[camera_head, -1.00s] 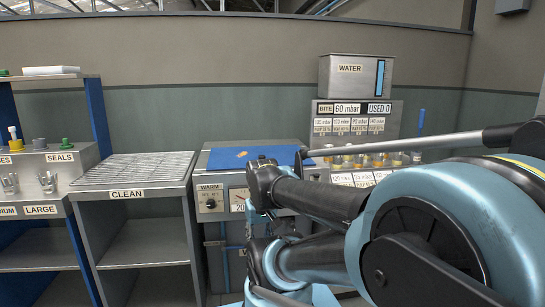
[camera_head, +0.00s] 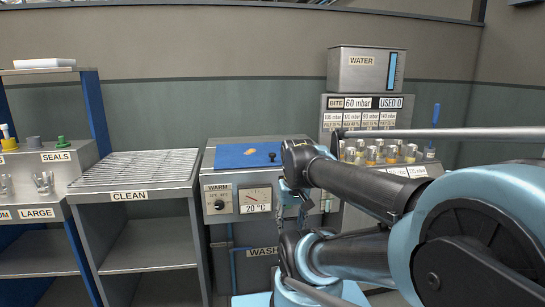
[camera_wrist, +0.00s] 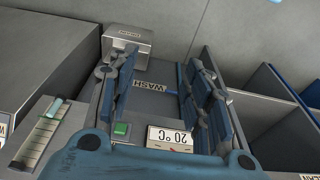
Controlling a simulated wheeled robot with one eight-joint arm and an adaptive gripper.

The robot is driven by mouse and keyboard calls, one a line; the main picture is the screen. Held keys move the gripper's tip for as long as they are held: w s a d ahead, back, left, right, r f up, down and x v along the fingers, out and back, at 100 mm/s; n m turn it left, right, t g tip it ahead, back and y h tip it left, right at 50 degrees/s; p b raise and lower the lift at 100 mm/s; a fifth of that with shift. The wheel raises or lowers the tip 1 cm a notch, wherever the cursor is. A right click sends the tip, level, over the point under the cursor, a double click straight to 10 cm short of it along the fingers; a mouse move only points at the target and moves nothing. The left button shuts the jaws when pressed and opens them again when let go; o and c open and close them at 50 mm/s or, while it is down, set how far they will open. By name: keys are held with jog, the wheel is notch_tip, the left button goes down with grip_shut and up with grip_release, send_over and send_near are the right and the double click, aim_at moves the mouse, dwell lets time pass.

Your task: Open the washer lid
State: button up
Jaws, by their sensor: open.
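The washer is a grey cabinet with a WASH label (camera_head: 262,252). A blue lid (camera_head: 235,155) lies flat and closed on its top. A small black knob (camera_head: 272,157) stands at the lid's right side. My gripper (camera_head: 285,195) is in front of the washer's right front edge, partly hidden by my own arm in the head view. In the wrist view my gripper (camera_wrist: 165,88) is open with nothing between its fingers. The WASH label (camera_wrist: 156,88) shows upside down beyond them. The lid is not clearly visible in the wrist view.
The washer front carries a WARM dial (camera_head: 218,200) and a 20 °C gauge (camera_head: 256,200). The CLEAN rack (camera_head: 130,170) stands left of the washer. The bite station (camera_head: 360,115), with several small cups (camera_head: 385,153), stands right. A green button (camera_wrist: 121,128) shows in the wrist view.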

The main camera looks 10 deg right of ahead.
jog(key=w+r+m+g, duration=0.1)
jog(key=w+r+m, duration=0.1)
jog(key=w+r, duration=1.5)
notch_tip(320, 180, up, 11)
jog(key=m+g, duration=0.1)
jog(key=m, duration=0.1)
send_over(272, 154)
jog(key=w, duration=0.2)
jog(key=f, duration=1.6)
jog(key=shift+s+d+f, duration=0.2)
jog(key=shift+s+f, duration=0.05)
jog(key=shift+f, duration=0.15)
grip_shut()
